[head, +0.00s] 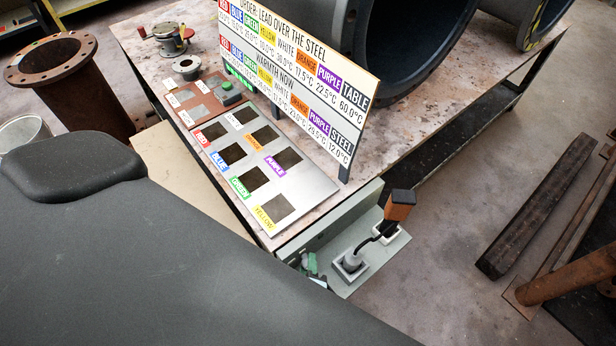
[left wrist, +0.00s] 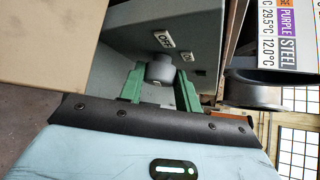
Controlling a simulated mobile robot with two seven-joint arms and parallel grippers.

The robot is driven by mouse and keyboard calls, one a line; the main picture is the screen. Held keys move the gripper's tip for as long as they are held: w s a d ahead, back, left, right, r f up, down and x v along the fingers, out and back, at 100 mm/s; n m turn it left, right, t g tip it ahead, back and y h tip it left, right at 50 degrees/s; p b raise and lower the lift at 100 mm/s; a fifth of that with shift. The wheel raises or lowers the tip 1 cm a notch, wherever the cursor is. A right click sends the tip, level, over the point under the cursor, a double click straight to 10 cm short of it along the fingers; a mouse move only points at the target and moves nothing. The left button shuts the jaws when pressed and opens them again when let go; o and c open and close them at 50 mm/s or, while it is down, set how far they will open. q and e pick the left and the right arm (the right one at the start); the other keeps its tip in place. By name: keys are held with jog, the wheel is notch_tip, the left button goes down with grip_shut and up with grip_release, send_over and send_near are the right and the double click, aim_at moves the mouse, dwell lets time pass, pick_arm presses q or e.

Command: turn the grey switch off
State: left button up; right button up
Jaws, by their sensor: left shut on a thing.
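The grey switch (left wrist: 160,70) is a round knob on a grey-green panel (left wrist: 125,55) in the left wrist view. A white OFF label (left wrist: 164,40) is beside it, and a smaller white label (left wrist: 187,57) sits to its right. My left gripper (left wrist: 160,85) has its green fingers on either side of the knob and is shut on it. In the head view the left gripper (head: 309,265) shows only as bits of green at the table's near end, with the switch hidden. Which way the knob is set cannot be told. My right gripper is not in view.
A lettered sign (head: 290,75), a metal plate with square openings (head: 305,185) and large pipes stand on the table.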

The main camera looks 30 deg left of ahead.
pick_arm(q)
jog(key=o, duration=1)
jog(key=shift+c, duration=0.2)
jog(key=shift+v, duration=3.9)
